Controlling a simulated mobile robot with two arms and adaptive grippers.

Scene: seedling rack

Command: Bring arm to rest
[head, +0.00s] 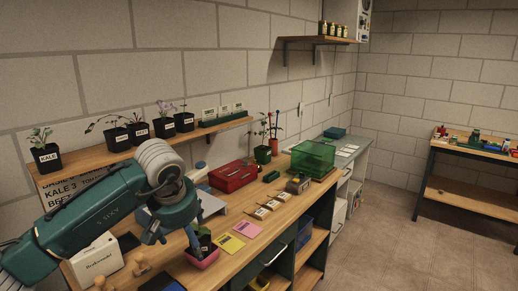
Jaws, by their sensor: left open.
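My left arm comes in from the left, and my teal left gripper (195,243) points down over the front part of the wooden workbench (278,222). The gripper is open. Its fingertips are small and partly hidden, right at a pink tray (204,260) with something dark in it. I cannot tell whether the fingers touch it. My right gripper is not in view.
Labelled seedling pots, one marked KALE (47,158), stand on a wall shelf (90,160) behind my arm. A red toolbox (233,177), a green crate (312,157), a yellow card (230,245) and a pink card (247,229) lie along the bench. The floor (400,240) at right is clear.

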